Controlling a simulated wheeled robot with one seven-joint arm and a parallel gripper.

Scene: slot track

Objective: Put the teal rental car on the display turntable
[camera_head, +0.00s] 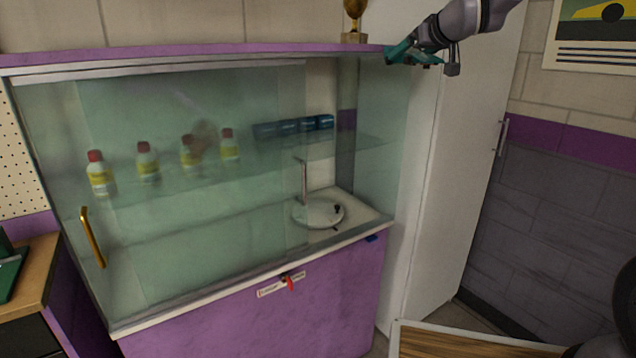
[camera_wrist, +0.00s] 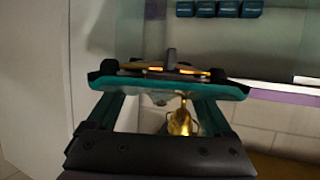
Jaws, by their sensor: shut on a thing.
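The teal rental car (camera_wrist: 165,86) spans the wrist view, with dark wheels and small orange lights. My gripper (camera_wrist: 160,103) is shut on it, with a finger near each end. In the head view my gripper (camera_head: 412,54) is high at the cabinet's top right corner, outside the glass; the car is small and hard to separate from the fingers there. The display turntable (camera_head: 318,213) is a pale round disc with a small dark piece at its right side. It sits low inside the cabinet at the right end, well below my gripper, its left part behind glass.
The glass door edge with an upright metal handle (camera_head: 304,183) stands at the turntable, with an opening to its right. Several bottles and blue boxes (camera_head: 293,126) stand on the glass shelf above. A gold trophy (camera_head: 355,12) stands on the cabinet top. A white locker (camera_head: 450,190) is at right.

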